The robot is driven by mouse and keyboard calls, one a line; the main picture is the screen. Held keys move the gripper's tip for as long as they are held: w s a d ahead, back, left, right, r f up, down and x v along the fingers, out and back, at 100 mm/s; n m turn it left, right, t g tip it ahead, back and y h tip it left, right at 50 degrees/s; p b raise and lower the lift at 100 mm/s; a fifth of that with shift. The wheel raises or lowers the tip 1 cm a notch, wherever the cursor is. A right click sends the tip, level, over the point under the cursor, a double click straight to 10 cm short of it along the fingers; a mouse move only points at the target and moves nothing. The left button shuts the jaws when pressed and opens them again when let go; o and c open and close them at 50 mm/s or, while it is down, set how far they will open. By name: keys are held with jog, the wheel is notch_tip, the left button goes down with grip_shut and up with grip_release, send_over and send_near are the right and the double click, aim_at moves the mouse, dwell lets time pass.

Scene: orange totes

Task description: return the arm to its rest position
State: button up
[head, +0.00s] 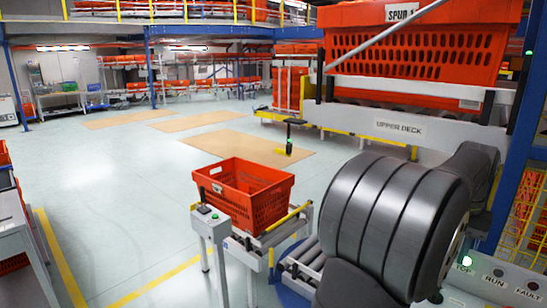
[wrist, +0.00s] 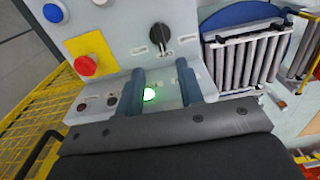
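My gripper (wrist: 161,68) shows in the wrist view with its two blue-grey fingers apart and nothing held between them. It is over a grey control panel (wrist: 112,46). A green lit lamp (wrist: 149,94) shows between the fingers. The panel has a red button on yellow (wrist: 86,65), a blue button (wrist: 53,13) and a black rotary switch (wrist: 160,35). In the head view my dark arm fills the lower right and hides part of the panel (head: 497,282); the gripper itself is not visible there. Whether the fingers touch the panel I cannot tell.
An orange tote (head: 245,192) stands on a roller conveyor (head: 268,236) left of my arm. Another tote (head: 420,45) sits on the upper deck (head: 400,128). A small button post (head: 207,225) stands in front. Yellow mesh fencing (wrist: 45,115) is close by. The floor at left is open.

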notch_tip(320, 180, down, 12)
jog(key=shift+r, duration=0.2)
jog(key=n, duration=0.4)
jog(key=shift+r, duration=0.15)
jog(key=n, duration=0.4)
jog(key=shift+n, duration=0.4)
notch_tip(320, 180, up, 7)
jog(key=shift+r, duration=0.1)
